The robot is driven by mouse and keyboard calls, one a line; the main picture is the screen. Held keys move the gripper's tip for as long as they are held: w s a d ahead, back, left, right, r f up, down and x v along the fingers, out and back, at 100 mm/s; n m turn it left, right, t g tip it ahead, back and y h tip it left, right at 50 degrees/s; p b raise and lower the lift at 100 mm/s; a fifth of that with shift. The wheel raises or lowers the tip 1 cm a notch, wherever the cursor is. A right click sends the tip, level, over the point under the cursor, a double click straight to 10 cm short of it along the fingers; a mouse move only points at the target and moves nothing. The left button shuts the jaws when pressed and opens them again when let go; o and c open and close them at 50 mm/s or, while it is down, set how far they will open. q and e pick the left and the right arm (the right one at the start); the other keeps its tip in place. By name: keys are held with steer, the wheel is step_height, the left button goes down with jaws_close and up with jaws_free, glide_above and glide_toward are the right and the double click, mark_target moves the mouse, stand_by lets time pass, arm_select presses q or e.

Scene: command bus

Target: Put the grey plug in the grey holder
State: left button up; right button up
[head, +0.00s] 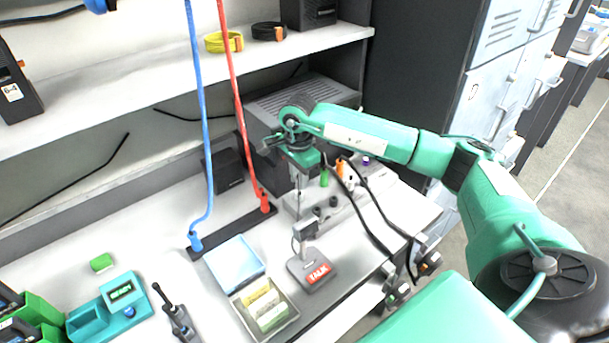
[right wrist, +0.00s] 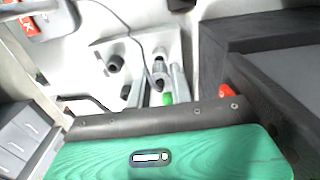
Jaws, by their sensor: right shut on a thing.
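My right gripper (head: 299,188) points down over the pale block (head: 346,213) at the right of the worktop. In the right wrist view its fingers (right wrist: 160,88) are shut on a small dark grey plug (right wrist: 158,84) with a black cable running up from it. The plug is above the block and apart from the dark round sockets (right wrist: 115,63); the head view hides it behind the fingers. I cannot tell which socket is the grey holder. My left gripper is in neither view.
Green, orange and purple plugs (head: 365,161) stand at the block's back, with black cables trailing over the front edge. A TALK microphone stand (head: 311,271) is in front. Blue and red cables (head: 197,120) hang to the left. A shelf (head: 150,70) runs above the back.

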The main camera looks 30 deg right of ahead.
steer(key=shift+w+a+r+p, duration=0.2)
steer(key=shift+r+p, duration=0.25)
steer(key=shift+r, duration=0.2)
steer(key=shift+w+a+r+p, duration=0.1)
steer(key=shift+a+r+p, duration=0.1)
steer(key=shift+r+p, duration=0.3)
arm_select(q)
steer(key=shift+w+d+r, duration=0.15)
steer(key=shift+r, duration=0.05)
arm_select(e)
steer(key=shift+r, duration=0.15)
steer(key=shift+s, duration=0.1)
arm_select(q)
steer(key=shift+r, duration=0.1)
arm_select(e)
steer(key=shift+r, duration=0.1)
